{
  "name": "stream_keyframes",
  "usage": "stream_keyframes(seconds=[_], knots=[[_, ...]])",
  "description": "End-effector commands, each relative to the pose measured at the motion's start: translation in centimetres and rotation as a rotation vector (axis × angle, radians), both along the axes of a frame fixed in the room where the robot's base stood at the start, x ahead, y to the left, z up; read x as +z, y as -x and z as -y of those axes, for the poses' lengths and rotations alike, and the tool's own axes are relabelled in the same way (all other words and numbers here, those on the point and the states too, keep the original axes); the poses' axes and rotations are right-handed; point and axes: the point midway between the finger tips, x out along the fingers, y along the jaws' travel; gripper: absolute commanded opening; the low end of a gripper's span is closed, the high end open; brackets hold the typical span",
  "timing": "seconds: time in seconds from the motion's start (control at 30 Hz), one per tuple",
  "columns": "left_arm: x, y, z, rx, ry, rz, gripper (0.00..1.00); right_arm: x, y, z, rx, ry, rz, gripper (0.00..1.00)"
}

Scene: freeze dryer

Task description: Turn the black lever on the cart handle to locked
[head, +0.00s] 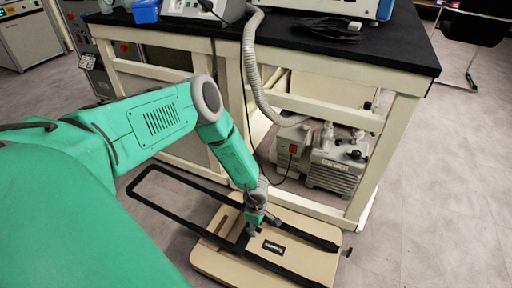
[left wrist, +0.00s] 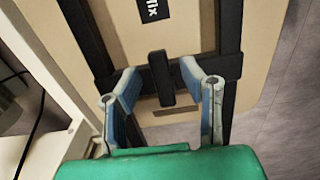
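The beige cart (head: 213,262) lies flat on the floor, with its black handle (head: 185,221) folded low and reaching out past the deck to the left. My left gripper (head: 256,226) is low over the deck, at the handle. In the left wrist view, the black lever (left wrist: 160,82) is a short bar standing out from the handle's crossbar. My left gripper's two fingers (left wrist: 161,73) are spread on either side of the lever, with a visible gap on each side. In the head view the lever is hidden or too small to tell. My right gripper is not in view.
A cream-framed bench (head: 375,170) with a black top (head: 385,50) stands just behind the cart. A vacuum pump (head: 335,165) with a grey hose (head: 250,65) sits under it. The floor to the right (head: 450,190) is clear.

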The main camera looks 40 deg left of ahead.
Motion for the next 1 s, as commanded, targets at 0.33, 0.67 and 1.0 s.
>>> stream_keyframes(seconds=[0.33, 0.67, 1.0], knots=[[-0.56, -0.05, 0.02, -0.002, 0.003, 0.001, 0.36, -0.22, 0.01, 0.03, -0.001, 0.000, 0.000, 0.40], [-0.61, -0.03, -0.08, -0.001, 0.001, 0.000, 0.00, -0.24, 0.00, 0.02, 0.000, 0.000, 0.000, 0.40], [-0.63, -0.28, -0.29, 0.093, -0.005, 0.009, 0.00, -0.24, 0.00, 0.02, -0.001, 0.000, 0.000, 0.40]])
